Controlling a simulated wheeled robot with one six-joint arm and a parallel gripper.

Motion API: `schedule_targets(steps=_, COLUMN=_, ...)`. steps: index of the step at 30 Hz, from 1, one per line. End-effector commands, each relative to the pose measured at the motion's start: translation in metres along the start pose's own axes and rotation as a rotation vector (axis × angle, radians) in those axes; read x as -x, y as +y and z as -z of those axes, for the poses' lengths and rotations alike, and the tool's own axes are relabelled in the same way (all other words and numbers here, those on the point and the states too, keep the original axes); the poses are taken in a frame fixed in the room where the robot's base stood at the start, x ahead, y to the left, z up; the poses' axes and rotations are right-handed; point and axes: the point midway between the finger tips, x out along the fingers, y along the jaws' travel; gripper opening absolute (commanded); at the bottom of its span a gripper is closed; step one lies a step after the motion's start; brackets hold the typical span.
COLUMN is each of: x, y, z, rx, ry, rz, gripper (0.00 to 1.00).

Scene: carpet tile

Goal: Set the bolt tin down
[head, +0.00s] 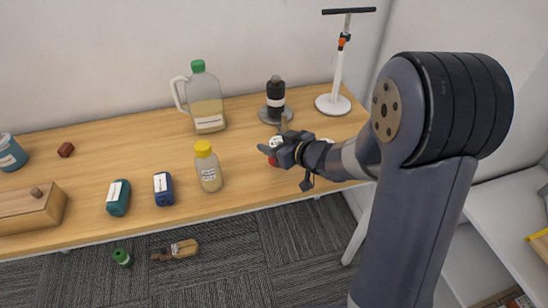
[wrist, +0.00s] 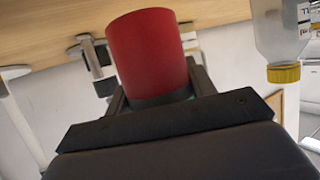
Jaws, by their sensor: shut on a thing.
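My gripper (head: 285,152) is over the right half of the wooden table, in front of the dark bottle. It is shut on a red cylindrical tin, which I take to be the bolt tin. In the head view only a small red part of the tin (head: 272,161) shows beside the fingers; the rest is hidden. In the wrist view the red tin (wrist: 148,55) fills the space between the fingers of my gripper (wrist: 157,88). I cannot tell whether the tin's base touches the table.
On the table (head: 120,160) stand a yellow-capped bottle (head: 208,170), green-capped jug (head: 205,100), dark bottle (head: 275,93) and white stand (head: 333,103). Blue (head: 163,188) and teal (head: 118,197) containers are near the front edge. A brown bottle (head: 176,250) lies on the carpet.

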Motion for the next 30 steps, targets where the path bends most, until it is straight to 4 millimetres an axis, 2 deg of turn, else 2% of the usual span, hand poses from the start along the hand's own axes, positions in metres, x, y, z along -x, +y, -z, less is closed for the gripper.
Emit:
schedule_targets(steps=9, x=-0.015, y=0.0, z=-0.035, rx=0.0, ry=0.002, rz=0.001, gripper=0.16)
schedule_targets(steps=22, x=-0.017, y=0.0, z=-0.04, rx=0.001, ry=0.003, rz=0.0, gripper=0.16)
schedule_targets(steps=23, x=-0.017, y=0.0, z=-0.04, rx=0.001, ry=0.001, rz=0.0, gripper=0.54)
schedule_targets(steps=30, x=-0.016, y=0.0, z=-0.04, rx=0.001, ry=0.001, rz=0.0, gripper=0.74)
